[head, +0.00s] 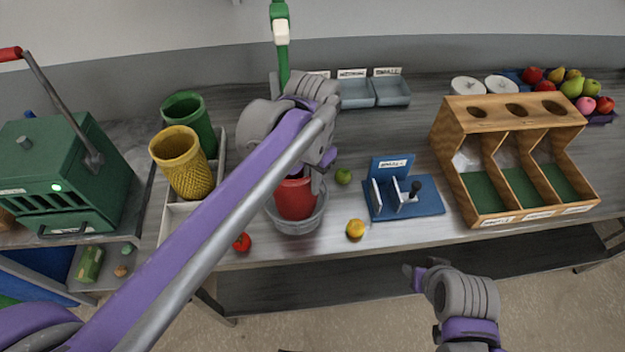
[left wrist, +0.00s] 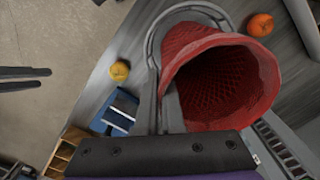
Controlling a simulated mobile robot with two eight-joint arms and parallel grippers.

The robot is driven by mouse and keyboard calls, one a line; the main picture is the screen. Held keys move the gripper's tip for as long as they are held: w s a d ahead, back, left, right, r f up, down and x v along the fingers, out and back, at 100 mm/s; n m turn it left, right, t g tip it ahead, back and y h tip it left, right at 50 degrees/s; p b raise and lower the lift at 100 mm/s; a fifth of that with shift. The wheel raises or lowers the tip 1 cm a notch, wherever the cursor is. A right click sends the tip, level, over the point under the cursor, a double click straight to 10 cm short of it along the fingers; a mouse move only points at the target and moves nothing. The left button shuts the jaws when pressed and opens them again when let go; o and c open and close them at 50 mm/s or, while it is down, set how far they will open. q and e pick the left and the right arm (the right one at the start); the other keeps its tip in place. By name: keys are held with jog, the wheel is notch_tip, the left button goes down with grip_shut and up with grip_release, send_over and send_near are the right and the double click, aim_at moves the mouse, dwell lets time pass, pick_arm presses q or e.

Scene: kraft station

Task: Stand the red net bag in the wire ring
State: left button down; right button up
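The red net bag (head: 295,198) stands upright with its lower part inside the grey wire ring (head: 297,224) near the table's front edge. Its open mouth faces up; in the left wrist view the bag (left wrist: 222,85) fills the middle, with the ring (left wrist: 185,12) around its far side. My left gripper (head: 320,175) is at the bag's right rim, one finger inside the mouth and one outside, apparently shut on the wall. The fingertips are partly hidden. My right gripper (head: 414,278) is empty in front of the table, its fingers apart.
Left of the ring stand a yellow net bag (head: 182,163) and a green one (head: 190,120) in a pale tray. A blue stand (head: 405,205) and wooden bin (head: 515,110) are to the right.

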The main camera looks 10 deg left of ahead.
pick_arm(q)
jog(key=c, duration=1.1)
grip_release()
jog(key=shift+o, duration=0.2)
jog(key=shift+r, duration=0.1)
notch_tip(320, 180, up, 12)
jog(key=p, duration=0.1)
jog(key=shift+r, duration=0.2)
